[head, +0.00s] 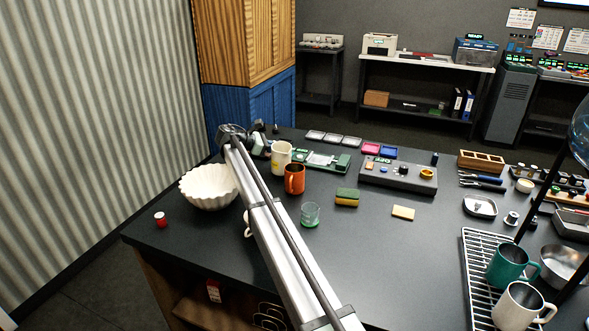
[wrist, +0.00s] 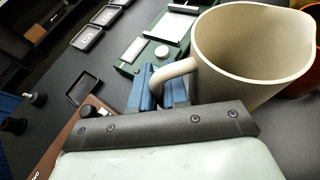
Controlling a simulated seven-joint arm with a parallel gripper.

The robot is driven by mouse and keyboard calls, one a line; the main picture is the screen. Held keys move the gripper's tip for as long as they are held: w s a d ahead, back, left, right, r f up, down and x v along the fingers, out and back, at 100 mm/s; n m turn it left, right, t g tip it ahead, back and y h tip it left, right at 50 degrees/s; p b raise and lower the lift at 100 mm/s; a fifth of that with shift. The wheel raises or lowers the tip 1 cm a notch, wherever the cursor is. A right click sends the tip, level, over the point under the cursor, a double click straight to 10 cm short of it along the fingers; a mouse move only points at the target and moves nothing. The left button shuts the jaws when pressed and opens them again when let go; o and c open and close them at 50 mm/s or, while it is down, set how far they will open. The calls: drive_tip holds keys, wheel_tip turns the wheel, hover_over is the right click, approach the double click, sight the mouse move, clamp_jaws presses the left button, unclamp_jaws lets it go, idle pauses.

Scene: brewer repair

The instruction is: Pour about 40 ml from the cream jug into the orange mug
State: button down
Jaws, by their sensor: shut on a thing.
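The cream jug (head: 280,158) appears about upright in the head view, just behind and left of the orange mug (head: 294,179). The mug stands upright on the dark bench. In the wrist view my gripper (wrist: 165,88) has its blue fingers shut on the handle of the cream jug (wrist: 250,50). The jug's wide mouth is visible there, but its liquid level cannot be told. A strip of the orange mug (wrist: 307,82) shows at the right edge, beyond the jug. Whether the jug's base touches the bench is unclear. The mug's inside is hard to see.
A white fluted bowl (head: 209,188) stands left of my arm, with a red-and-white small item (head: 160,219) near the bench edge. A glass (head: 310,214) and a sponge (head: 347,197) sit in front of the mug. A green device (head: 322,160) lies behind. Another cup is partly hidden by my arm.

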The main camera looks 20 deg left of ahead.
drive_tip(key=shift+w+a+f+n+h, duration=0.1)
drive_tip(key=shift+a+f+n+h, duration=0.05)
drive_tip(key=shift+f+n+h, duration=0.2)
drive_tip(key=shift+f, duration=0.1)
